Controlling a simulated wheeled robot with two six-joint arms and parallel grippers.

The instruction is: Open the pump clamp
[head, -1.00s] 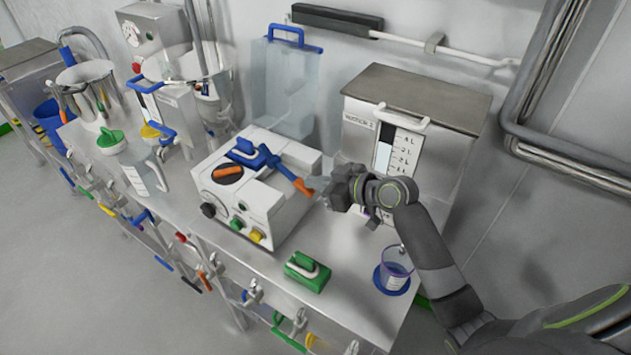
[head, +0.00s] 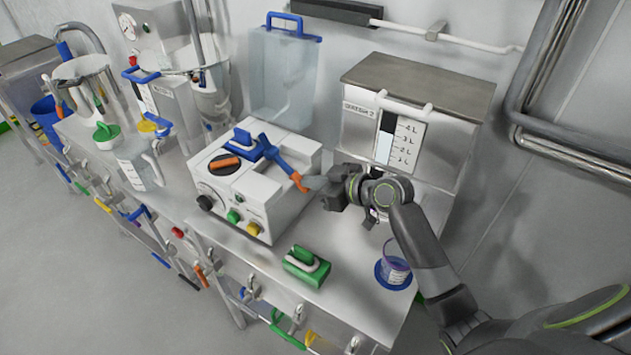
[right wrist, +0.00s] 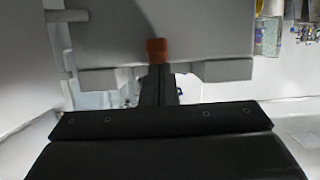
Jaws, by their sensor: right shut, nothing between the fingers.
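In the right wrist view the orange tip (right wrist: 157,46) shows just beyond the closed fingers (right wrist: 158,80). I cannot tell whether they touch. My left gripper is not in view.
A clear jug (head: 138,165) stands left of the pump.

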